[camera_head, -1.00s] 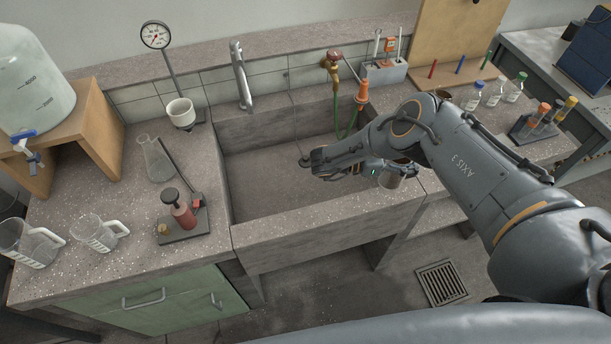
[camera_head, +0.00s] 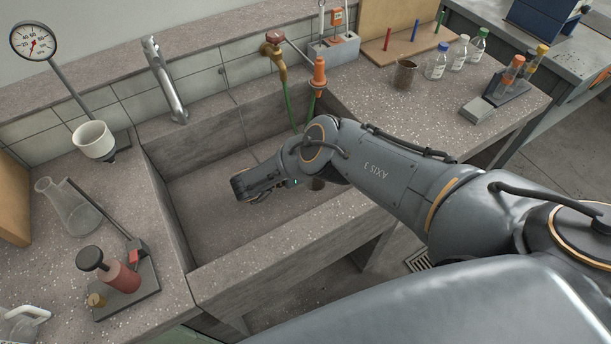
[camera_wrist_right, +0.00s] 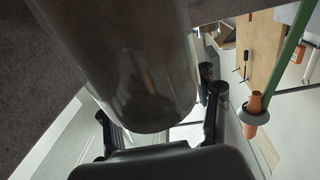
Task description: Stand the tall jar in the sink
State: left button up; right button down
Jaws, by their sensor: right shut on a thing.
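The sink (camera_head: 285,258) is a grey stone basin in the middle of the head view. My right gripper (camera_head: 301,184) is over the sink, mostly hidden by my own wrist and arm. It is shut on the tall jar (camera_head: 317,184), of which only a small dark part shows beneath my arm, near the sink's front wall. In the right wrist view the jar (camera_wrist_right: 135,75) is a glossy grey-brown cylinder between the fingers (camera_wrist_right: 162,118). Its far end is cut off by the frame. I cannot tell its height above the sink floor. My left gripper is not in view.
A faucet (camera_head: 165,80) and a brass tap (camera_head: 275,55) with a green hose stand behind the sink. A brown jar (camera_head: 405,73) and white bottles (camera_head: 437,60) stand right. The sink's left part is clear.

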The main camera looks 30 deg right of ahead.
notch_tip(320, 180, down, 6)
jog(key=b, duration=0.3)
jog(key=shift+r, duration=0.2)
notch_tip(320, 180, down, 3)
jog(key=b, duration=0.3)
jog(key=shift+f, duration=0.1)
jog(key=shift+s, duration=0.1)
jog(key=shift+f, duration=0.15)
jog(key=shift+c, duration=1.7)
grip_release()
